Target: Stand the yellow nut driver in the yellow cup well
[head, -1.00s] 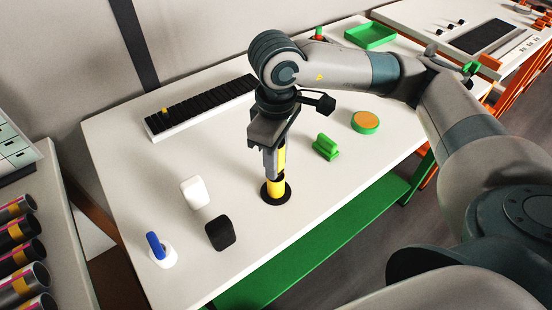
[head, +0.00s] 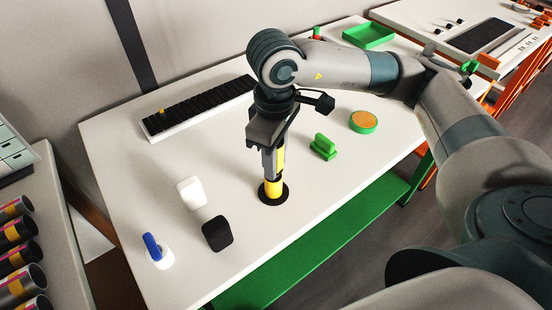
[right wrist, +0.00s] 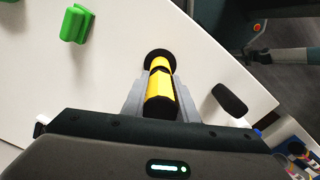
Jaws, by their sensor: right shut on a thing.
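The yellow nut driver (head: 280,161) is upright in my right gripper (head: 273,168), whose fingers are shut on it. In the right wrist view the yellow and black driver (right wrist: 159,92) lies between the two grey fingers (right wrist: 157,100). Directly below is the yellow cup well (head: 272,188) on a round black base (head: 264,198). The cup also shows beyond the driver in the right wrist view (right wrist: 160,63). The driver's lower end lines up with the cup. I cannot tell how far it is inside. My left gripper is out of view.
A black block (head: 217,233), a white block (head: 192,193) and a blue-and-white item (head: 157,250) stand to the left. A green block (head: 323,147) and a green-rimmed round piece (head: 364,121) stand to the right. A black slotted rack (head: 200,108) lies behind.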

